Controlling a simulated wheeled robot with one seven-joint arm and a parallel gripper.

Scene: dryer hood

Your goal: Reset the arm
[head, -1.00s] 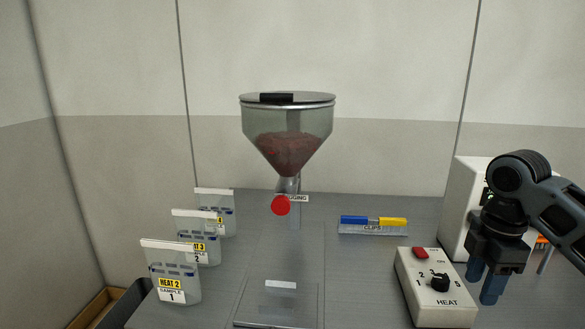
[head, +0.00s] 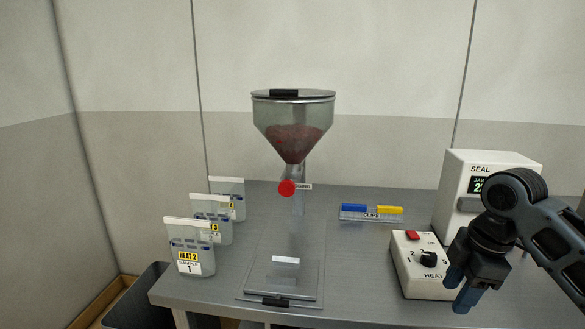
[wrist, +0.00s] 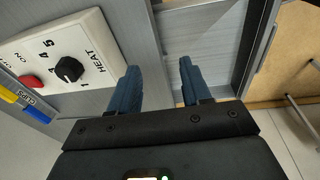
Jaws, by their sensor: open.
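My gripper (head: 459,292) hangs at the right of the head view, in front of the heat control box (head: 423,264). Its two blue fingers are apart with nothing between them. In the wrist view the open fingers (wrist: 160,88) point toward the grey bench edge, and the heat box (wrist: 62,66) with its black knob and red switch lies to their left. My arm covers part of the white seal machine (head: 480,190).
A hopper (head: 293,125) of dark red material with a red knob (head: 287,187) stands mid-bench above a flat plate (head: 282,280). Three labelled bags (head: 190,247) stand at left. A clip holder (head: 371,213) with blue and yellow clips sits behind the heat box.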

